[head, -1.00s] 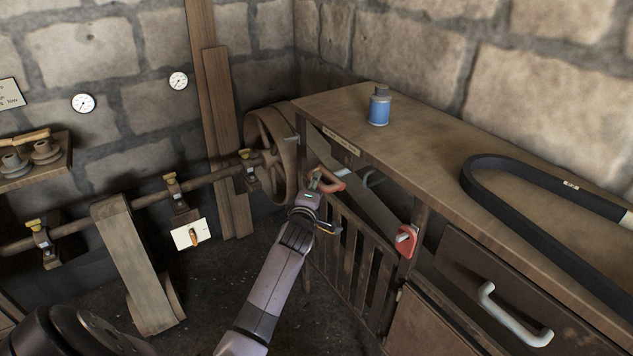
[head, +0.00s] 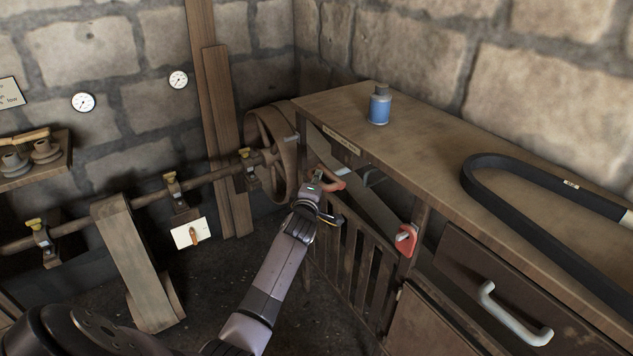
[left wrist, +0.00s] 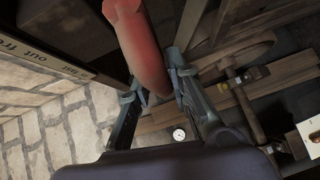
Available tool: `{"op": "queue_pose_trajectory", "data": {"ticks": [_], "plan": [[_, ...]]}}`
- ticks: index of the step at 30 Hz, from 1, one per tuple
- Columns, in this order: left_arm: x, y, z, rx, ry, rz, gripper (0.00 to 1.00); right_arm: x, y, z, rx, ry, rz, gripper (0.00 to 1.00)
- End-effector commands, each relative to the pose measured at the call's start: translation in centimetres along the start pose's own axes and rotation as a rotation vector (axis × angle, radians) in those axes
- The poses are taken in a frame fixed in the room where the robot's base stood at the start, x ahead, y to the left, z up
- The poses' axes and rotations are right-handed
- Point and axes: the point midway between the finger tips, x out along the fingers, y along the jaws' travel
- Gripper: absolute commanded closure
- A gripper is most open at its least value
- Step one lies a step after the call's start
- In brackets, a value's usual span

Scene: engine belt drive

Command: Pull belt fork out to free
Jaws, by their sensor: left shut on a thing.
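The belt fork's red handle (head: 331,181) sticks out at the front of the bench, below its top and above the slatted gate. My left gripper (head: 319,181) is at this handle and shut on it. In the left wrist view the red handle (left wrist: 138,45) runs down between the two fingers of the left gripper (left wrist: 155,78). The rest of the fork is hidden behind the bench front and the gripper. A wide belt (head: 365,207) slants down under the bench from the pulley (head: 270,160). My right gripper is not in view.
A second red handle (head: 405,240) sits on the bench post to the right. The bench top (head: 420,145) carries a blue bottle (head: 379,108) and a black belt (head: 480,175). A line shaft (head: 150,199) with another belt (head: 130,255) stands left of my arm.

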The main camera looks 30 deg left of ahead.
Motion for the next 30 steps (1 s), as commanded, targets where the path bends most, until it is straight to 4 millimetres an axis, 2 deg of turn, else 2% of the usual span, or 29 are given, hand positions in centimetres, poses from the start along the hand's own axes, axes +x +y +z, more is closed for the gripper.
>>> {"op": "queue_pose_trajectory", "data": {"ticks": [6,23,26,30], "plan": [[0.0,0.0,0.0,0.000,0.000,0.000,1.00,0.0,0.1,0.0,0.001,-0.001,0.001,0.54],[-0.2,-0.1,-0.1,0.002,0.000,-0.002,1.00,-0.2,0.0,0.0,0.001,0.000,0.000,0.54],[-1.2,-0.2,-1.1,0.001,-0.001,-0.004,1.00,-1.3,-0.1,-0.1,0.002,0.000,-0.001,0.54],[-3.8,-0.8,-3.7,0.004,0.001,-0.009,1.00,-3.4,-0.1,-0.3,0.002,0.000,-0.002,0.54]]}}
